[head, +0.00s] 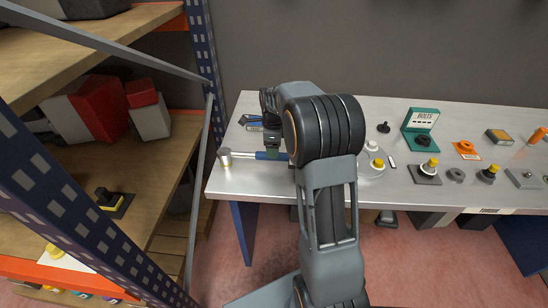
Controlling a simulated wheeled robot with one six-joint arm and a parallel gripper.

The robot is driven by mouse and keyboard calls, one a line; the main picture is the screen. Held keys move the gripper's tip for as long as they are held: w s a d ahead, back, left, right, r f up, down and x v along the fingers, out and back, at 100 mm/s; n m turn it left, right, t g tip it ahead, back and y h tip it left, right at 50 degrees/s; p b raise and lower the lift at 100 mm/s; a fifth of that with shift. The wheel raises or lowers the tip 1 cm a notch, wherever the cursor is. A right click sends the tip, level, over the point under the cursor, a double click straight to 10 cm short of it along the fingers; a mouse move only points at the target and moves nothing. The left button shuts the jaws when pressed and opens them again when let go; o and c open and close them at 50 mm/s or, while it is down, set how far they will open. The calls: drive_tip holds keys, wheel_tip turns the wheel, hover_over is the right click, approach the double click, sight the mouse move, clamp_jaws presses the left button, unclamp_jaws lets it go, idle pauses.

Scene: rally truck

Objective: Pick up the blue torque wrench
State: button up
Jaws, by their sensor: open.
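The blue torque wrench (265,155) lies on the metal bench at its left end. Its silver shaft and round head point left, and its blue handle runs right until my arm hides the rest. My gripper (273,150) is pointed down right at the blue handle, with its jaws open. The fingertips are small and partly hidden, so I cannot tell whether they touch or straddle the handle.
The metal bench (300,190) holds a dark blue tool (249,119) behind the wrench. A shelf rack (205,45) with a diagonal brace stands close on the left.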

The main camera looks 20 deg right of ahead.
drive_tip(key=shift+f+p, duration=0.3)
drive_tip(key=shift+f, duration=2.3)
drive_tip(key=shift+c, duration=0.3)
drive_tip(key=shift+r, duration=0.1)
clamp_jaws()
